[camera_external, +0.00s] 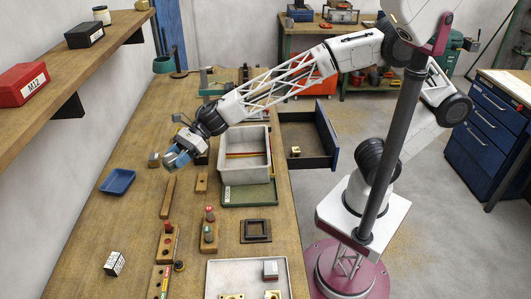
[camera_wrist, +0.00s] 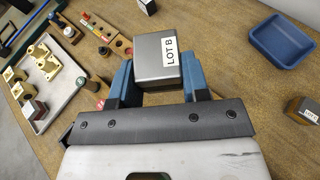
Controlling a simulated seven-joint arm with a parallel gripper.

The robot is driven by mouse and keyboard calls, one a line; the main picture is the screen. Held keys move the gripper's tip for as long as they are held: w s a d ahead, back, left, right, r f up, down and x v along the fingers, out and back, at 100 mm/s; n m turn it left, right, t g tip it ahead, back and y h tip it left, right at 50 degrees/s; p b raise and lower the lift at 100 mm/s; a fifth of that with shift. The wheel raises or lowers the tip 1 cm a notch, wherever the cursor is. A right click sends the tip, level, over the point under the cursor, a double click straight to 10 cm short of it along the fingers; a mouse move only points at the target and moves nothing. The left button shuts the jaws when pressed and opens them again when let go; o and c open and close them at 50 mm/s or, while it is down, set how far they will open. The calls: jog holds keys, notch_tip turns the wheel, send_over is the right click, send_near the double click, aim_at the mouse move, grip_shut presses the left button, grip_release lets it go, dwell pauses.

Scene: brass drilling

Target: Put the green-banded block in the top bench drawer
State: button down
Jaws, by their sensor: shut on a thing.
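My gripper (camera_external: 178,160) is over the far left part of the bench. In the wrist view, its blue fingers (camera_wrist: 158,75) are shut on a grey block (camera_wrist: 154,60) with a white "LOT B" label. No green band shows on the faces in view, so I cannot tell if this is the green-banded block. The held block is mostly hidden by the fingers in the external view. The open bench drawer (camera_external: 318,161) sticks out from the bench's right side, with a small yellowish thing (camera_external: 295,151) inside.
A blue tray (camera_external: 117,181) and a small block (camera_external: 153,160) are near my gripper. A grey bin (camera_external: 258,141) stands between it and the drawer. Pegged wooden parts, a black block (camera_external: 115,263) and a pale tray (camera_external: 222,272) lie nearer. A shelf (camera_external: 72,64) overhangs the left.

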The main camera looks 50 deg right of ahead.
jog(key=s+a+f+n+g+h, duration=0.1)
jog(key=s+a+f+n+g, duration=0.15)
jog(key=s, duration=0.65)
jog(key=s+a+f+n+g, duration=0.2)
jog(key=s+a+g, duration=0.1)
jog(key=s, duration=0.6)
jog(key=n+g+h, duration=0.3)
jog(key=n+g, duration=0.1)
jog(key=n, duration=0.1)
send_over(248, 271)
notch_tip(248, 271, down, 3)
jog(key=shift+r+m, duration=0.15)
jog(key=shift+m, duration=0.1)
jog(key=shift+w, duration=0.1)
jog(key=shift+f, duration=2.9)
jog(key=shift+f, duration=2.1)
jog(key=shift+f, duration=0.1)
jog(key=c, duration=0.9)
grip_release()
